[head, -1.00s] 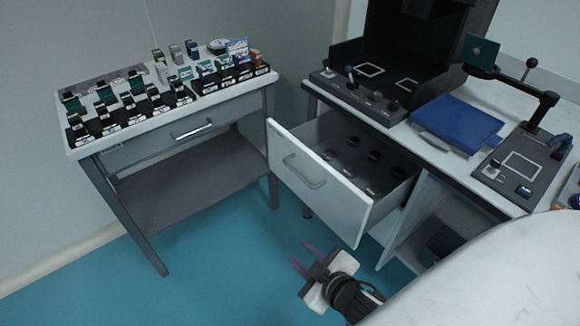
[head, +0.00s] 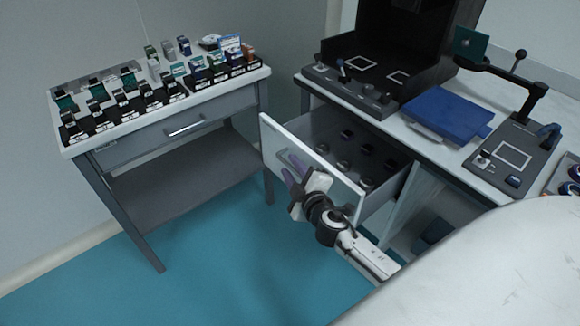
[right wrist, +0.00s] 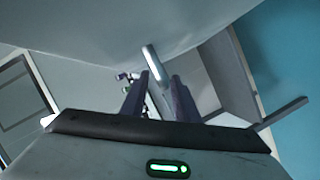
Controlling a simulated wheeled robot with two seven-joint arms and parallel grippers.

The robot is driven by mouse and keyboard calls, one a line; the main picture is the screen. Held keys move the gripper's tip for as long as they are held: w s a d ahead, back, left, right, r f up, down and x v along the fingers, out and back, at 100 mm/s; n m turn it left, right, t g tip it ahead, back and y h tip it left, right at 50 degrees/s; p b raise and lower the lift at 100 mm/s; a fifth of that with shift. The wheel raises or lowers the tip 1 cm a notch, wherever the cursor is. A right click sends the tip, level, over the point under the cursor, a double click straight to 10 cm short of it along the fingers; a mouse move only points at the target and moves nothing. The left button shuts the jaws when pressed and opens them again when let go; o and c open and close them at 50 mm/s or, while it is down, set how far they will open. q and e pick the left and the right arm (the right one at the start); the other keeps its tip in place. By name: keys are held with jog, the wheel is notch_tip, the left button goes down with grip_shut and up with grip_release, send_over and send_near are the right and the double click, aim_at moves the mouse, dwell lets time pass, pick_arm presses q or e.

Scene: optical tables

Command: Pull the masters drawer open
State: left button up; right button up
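The drawer (head: 271,137) under the right-hand table stands pulled out, with several dark round pieces (head: 345,135) inside. Its white front faces my right gripper (head: 291,168), which covers part of it. The bar handle (head: 281,156) is mostly hidden behind the purple fingers in the head view. In the right wrist view the handle (right wrist: 154,64) shows end-on near the tips of the right gripper (right wrist: 156,90), roughly between them. The two fingers are apart; no firm contact with the handle shows. My left gripper is not in view.
The left table (head: 180,108) carries several small mounts and boxes and has its own shut drawer (head: 170,135). A blue case (head: 450,117) and black fixtures stand on the right table (head: 415,130). Teal floor (head: 230,270) is clear in front.

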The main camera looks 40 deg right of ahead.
jog(key=shift+w+d+f, duration=0.1)
jog(key=shift+w+f, duration=0.05)
jog(key=shift+w, duration=0.45)
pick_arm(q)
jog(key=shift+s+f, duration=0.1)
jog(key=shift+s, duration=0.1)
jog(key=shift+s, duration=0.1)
pick_arm(e)
grip_shut()
